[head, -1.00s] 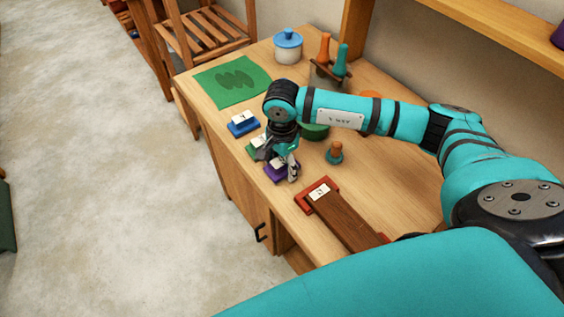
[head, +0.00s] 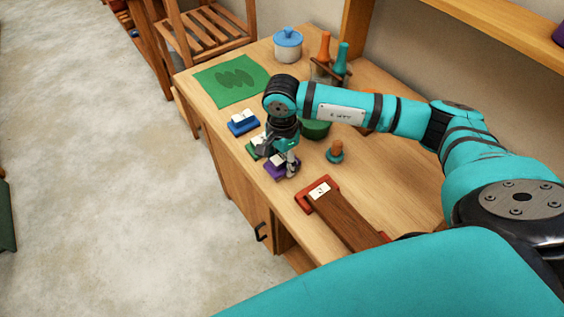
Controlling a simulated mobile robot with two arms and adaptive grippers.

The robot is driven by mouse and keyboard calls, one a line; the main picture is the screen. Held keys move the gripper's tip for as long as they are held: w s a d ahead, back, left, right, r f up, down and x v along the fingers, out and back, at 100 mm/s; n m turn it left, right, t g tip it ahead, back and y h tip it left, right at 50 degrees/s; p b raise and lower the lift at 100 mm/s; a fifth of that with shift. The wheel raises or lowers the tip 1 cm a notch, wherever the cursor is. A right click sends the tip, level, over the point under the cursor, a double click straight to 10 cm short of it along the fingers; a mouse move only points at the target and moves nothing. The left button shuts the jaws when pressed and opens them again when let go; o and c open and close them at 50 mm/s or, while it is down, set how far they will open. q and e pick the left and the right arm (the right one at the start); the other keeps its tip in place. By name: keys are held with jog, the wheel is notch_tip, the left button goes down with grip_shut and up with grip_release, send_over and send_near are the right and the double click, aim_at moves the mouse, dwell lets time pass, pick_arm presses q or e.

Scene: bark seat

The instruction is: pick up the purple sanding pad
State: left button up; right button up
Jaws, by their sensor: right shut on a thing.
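The purple sanding pad (head: 275,172) is near the front edge of the wooden table, with a white block on its top. My right gripper (head: 281,163) reaches down over it and is shut on it; the fingers hide part of the pad. I cannot tell whether the pad is clear of the table top. My left gripper is not in view.
A green pad (head: 252,148) and a blue pad (head: 242,127) lie left of the purple one. A red-ended wooden board (head: 345,216) lies to the right. A small teal and orange item (head: 335,151) and a green bowl (head: 317,130) stand behind. A green mat (head: 213,90) lies farther left.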

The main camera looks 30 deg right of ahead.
notch_tip(320, 180, up, 2)
jog(key=shift+w+r+b, duration=0.1)
jog(key=shift+b, duration=0.4)
jog(key=s+a+r+b, duration=0.2)
jog(key=s+a+b, duration=0.2)
jog(key=s+a, duration=0.6)
jog(key=shift+s+a, duration=0.2)
jog(key=shift+a, duration=0.95)
